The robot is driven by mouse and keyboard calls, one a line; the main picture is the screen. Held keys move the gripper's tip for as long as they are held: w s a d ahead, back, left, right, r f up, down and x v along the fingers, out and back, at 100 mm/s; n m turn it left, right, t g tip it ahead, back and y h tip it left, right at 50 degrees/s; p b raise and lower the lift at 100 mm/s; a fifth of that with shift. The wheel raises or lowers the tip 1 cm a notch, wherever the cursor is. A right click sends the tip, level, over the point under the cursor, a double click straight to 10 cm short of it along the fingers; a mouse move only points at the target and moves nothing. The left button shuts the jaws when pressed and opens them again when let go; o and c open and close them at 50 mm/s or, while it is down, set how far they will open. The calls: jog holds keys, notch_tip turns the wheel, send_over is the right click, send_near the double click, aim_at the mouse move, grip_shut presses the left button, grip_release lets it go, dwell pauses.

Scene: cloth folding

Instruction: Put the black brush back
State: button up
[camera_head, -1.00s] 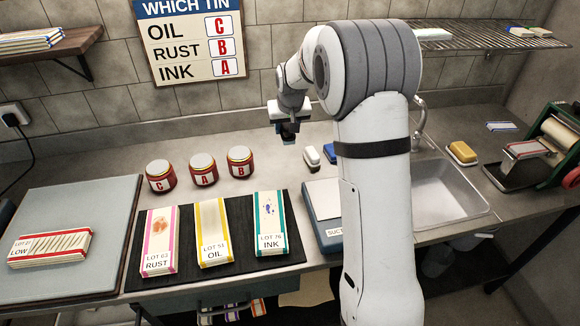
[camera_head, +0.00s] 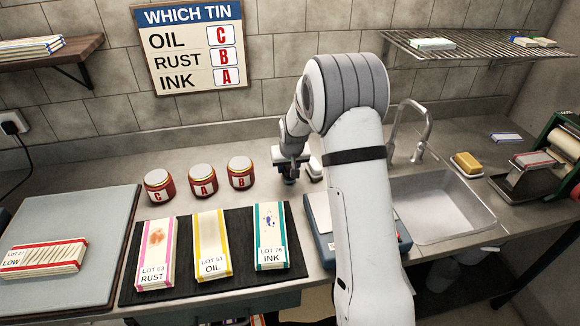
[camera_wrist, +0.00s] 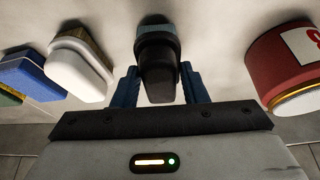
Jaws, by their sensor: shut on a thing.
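The black brush (camera_wrist: 160,75) is held between the two blue fingers of my gripper (camera_wrist: 160,88) in the wrist view. Its black body points away from the palm and ends in a grey-blue part. In the head view my gripper (camera_head: 290,172) is low over the counter at the back, right of the tins, with the brush as a small dark shape under it. I cannot tell whether the brush touches the counter.
Red tins C (camera_head: 159,185), A (camera_head: 203,179) and B (camera_head: 241,173) stand to the left; one tin (camera_wrist: 288,66) is close in the wrist view. Cards lie on a black mat (camera_head: 190,284). A scale (camera_head: 322,228) and sink (camera_head: 435,208) are at the right.

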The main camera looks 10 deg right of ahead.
jog(key=shift+f, duration=0.3)
jog(key=o, duration=0.9)
jog(key=shift+r, duration=0.25)
jog(key=b+v, duration=0.1)
jog(key=v, duration=1.1)
jog(key=shift+g, duration=0.9)
jog(key=s+r, duration=0.1)
jog(key=s, duration=1)
jog(key=s+r, duration=0.2)
jog(key=s, duration=0.9)
jog(key=s+r, duration=0.2)
jog(key=s, duration=0.9)
jog(key=shift+s+d+r, duration=0.25)
jog(key=shift+s, duration=0.1)
